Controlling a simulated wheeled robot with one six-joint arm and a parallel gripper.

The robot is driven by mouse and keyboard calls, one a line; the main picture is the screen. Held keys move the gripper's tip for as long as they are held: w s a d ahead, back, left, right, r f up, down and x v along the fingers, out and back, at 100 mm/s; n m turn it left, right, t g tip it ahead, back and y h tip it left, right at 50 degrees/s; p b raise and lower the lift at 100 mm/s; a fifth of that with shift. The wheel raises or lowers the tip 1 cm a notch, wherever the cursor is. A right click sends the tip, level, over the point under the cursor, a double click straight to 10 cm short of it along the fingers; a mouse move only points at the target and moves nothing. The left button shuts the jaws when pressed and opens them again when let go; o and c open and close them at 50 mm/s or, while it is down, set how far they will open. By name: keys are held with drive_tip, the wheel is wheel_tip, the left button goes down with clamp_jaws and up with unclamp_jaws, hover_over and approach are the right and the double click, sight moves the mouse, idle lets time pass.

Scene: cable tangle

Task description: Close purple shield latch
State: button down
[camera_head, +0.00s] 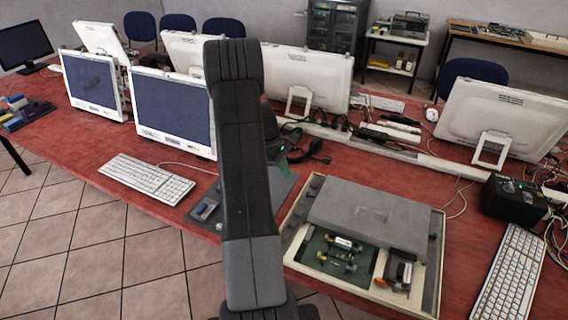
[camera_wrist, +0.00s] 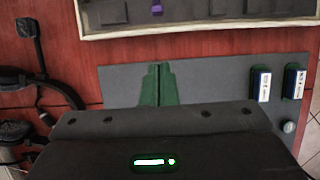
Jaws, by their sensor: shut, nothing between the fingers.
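A small purple piece (camera_wrist: 157,9) shows at the top edge of the wrist view, on a dark strip inside a cream-framed unit (camera_wrist: 200,30). It may be the shield latch; whether it is open or closed cannot be told. In the head view a cream-framed unit (camera_head: 437,285) with a grey cover plate (camera_head: 370,212) lies on the table, and no purple shows on it. My gripper (camera_wrist: 157,70) has its two green fingers together and empty. It is over a grey mat, apart from the purple piece. In the head view my arm hides most of it.
The grey mat (camera_wrist: 215,72) carries two blue-and-white modules (camera_wrist: 262,83) (camera_wrist: 294,82) and a round knob (camera_wrist: 289,127). Black cables (camera_wrist: 40,90) lie at the left of the wrist view. Monitors (camera_head: 175,105), keyboards (camera_head: 147,178) and a black box (camera_head: 513,200) stand around on the red table.

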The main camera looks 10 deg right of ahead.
sight(310, 195)
drive_tip(key=x, duration=0.3)
drive_tip(key=shift+s+d+f, duration=0.15)
drive_tip(key=shift+f, duration=0.2)
drive_tip(key=s+d, duration=0.1)
drive_tip(key=d+p, duration=0.1)
drive_tip(key=shift+s+d+f+p, duration=0.3)
drive_tip(key=shift+s+d, duration=0.1)
drive_tip(key=shift+s+d+f, duration=0.1)
drive_tip(key=shift+s+d, duration=0.2)
drive_tip(key=shift+d, duration=0.05)
